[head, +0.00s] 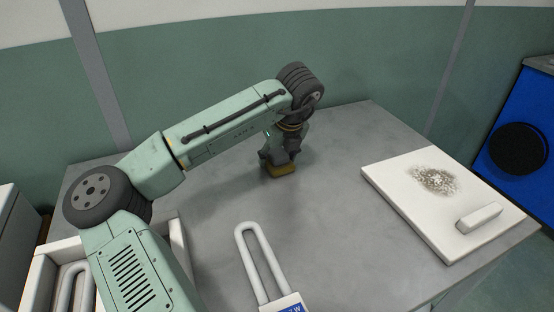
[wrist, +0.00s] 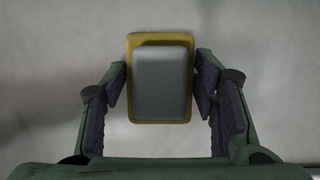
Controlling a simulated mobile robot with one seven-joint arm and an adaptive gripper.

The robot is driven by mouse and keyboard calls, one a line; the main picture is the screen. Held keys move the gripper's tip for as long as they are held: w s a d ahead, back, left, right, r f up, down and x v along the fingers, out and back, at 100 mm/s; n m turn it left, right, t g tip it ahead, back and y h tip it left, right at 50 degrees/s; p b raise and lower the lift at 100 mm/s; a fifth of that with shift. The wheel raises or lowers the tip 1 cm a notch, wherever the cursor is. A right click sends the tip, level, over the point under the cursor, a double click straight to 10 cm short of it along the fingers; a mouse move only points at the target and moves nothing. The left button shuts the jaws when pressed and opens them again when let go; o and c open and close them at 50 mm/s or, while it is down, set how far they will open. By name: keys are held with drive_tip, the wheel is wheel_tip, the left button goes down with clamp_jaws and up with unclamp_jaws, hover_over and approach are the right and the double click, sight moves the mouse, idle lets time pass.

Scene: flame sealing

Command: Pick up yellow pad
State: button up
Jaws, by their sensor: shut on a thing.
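The yellow pad (head: 281,171) is at the far middle of the grey table, under my gripper (head: 279,160). In the wrist view the pad (wrist: 160,121) shows as a yellow rim around a grey block (wrist: 160,84). My gripper (wrist: 160,85) has one finger on each side of the pad and is shut on it. In the head view I cannot tell whether the pad touches the table or is just above it.
A white board (head: 412,215) with a dark speckled patch (head: 435,180) and a white block (head: 479,217) lies at the right. A white U-shaped tube (head: 262,258) lies at the front middle. A white bin (head: 38,285) stands at the front left. The table (head: 335,215) is clear around the pad.

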sight(277, 151)
drive_tip(key=shift+c, duration=1)
drive_tip(key=shift+r, duration=0.6)
wheel_tip(277, 151, up, 2)
drive_tip(key=shift+r+b, duration=0.2)
drive_tip(key=shift+b, duration=0.15)
drive_tip(key=s, duration=0.5)
drive_tip(key=s+r+b, duration=0.1)
drive_tip(key=s, duration=0.4)
drive_tip(key=s+d+b, duration=0.1)
drive_tip(key=s, duration=0.5)
drive_tip(key=shift+r, duration=0.2)
drive_tip(key=o, duration=0.6)
drive_tip(key=c, duration=0.4)
drive_tip(key=shift+c, duration=0.3)
